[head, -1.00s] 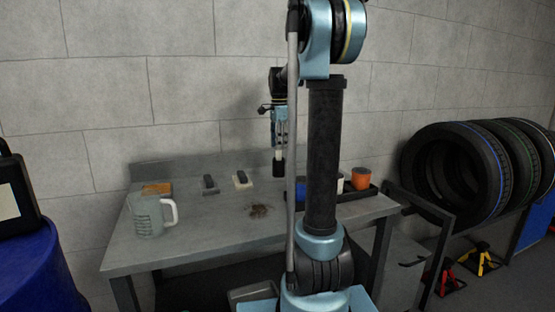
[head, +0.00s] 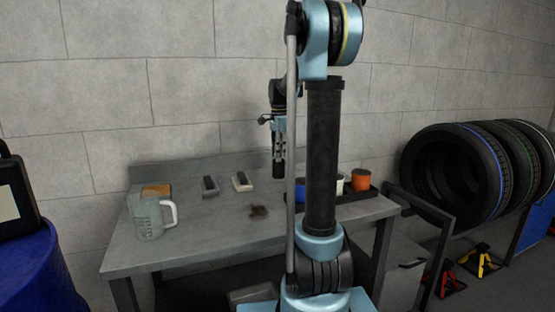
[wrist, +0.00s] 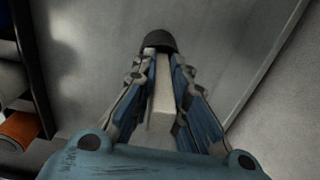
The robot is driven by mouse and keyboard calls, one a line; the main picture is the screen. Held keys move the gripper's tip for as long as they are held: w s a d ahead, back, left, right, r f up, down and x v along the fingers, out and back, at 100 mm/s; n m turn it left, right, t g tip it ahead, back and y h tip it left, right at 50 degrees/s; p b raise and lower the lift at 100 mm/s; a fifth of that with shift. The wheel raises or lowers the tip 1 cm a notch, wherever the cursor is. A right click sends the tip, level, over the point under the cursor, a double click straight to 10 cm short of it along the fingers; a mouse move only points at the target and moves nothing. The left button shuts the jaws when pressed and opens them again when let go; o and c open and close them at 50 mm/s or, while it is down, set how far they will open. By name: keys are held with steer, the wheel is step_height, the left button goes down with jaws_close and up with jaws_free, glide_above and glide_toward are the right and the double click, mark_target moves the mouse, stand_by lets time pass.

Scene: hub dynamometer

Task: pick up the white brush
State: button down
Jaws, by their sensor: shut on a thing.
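My gripper (head: 279,150) is above the rear part of the workbench (head: 215,235), pointing down. It is shut on the white brush, whose pale handle (wrist: 162,100) lies between the two fingers in the wrist view. The brush's dark round end (wrist: 160,41) sticks out past the fingertips. In the head view this dark end (head: 278,170) hangs down, and it looks clear of the bench top. Most of the pale handle is hidden by the fingers in the head view.
A grey block (head: 209,190) and a white block (head: 241,186), both dark-topped, lie at the back. A jug (head: 147,218) stands front left, a dark patch (head: 258,211) mid-bench. A tray (head: 360,195) with an orange can (head: 361,180) is at right. Tyres (head: 450,170) stand beyond.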

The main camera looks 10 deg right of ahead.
step_height(320, 180, up, 10)
steer(key=shift+r, duration=0.1)
stand_by(0.5)
stand_by(2.3)
